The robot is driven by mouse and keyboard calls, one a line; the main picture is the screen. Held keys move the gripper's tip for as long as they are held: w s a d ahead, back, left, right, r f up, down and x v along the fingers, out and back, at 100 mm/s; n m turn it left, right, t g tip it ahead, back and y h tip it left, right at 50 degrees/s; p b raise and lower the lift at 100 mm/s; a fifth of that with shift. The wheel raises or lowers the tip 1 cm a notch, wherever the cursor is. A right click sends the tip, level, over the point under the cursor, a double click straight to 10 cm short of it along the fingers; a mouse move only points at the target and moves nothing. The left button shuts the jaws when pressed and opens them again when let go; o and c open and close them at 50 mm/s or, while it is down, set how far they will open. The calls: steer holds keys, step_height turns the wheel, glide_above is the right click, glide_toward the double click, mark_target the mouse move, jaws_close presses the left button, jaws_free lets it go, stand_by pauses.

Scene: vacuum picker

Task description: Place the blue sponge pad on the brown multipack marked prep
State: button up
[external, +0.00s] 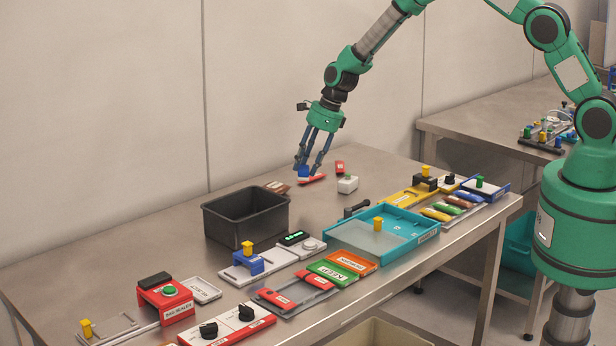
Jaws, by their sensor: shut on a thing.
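My gripper (306,171) points down over the back of the steel table, its fingers shut on the blue sponge pad (303,173). The fingers partly hide the pad. A red pack (315,178) lies just below and to the right of the pad; I cannot tell whether they touch. A brown pack (277,187) with a light label lies on the table to the left of my gripper and looks like the brown multipack. Its lettering is too small to read.
A black bin (246,216) stands to the front left of the brown pack. A teal tray (400,242) and several devices fill the front. The table's back left is clear.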

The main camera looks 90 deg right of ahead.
steer(key=w+d, duration=0.1)
steer(key=w, duration=0.2)
steer(key=w+d, duration=0.2)
steer(key=w, duration=0.1)
steer(key=w+d+f, duration=0.1)
steer(key=w, duration=0.3)
steer(key=shift+d, duration=0.2)
steer(key=shift+f, duration=1.8)
steer(key=shift+f, duration=0.1)
steer(key=o, duration=0.9)
steer(key=shift+o, duration=0.2)
steer(key=v, duration=1.2)
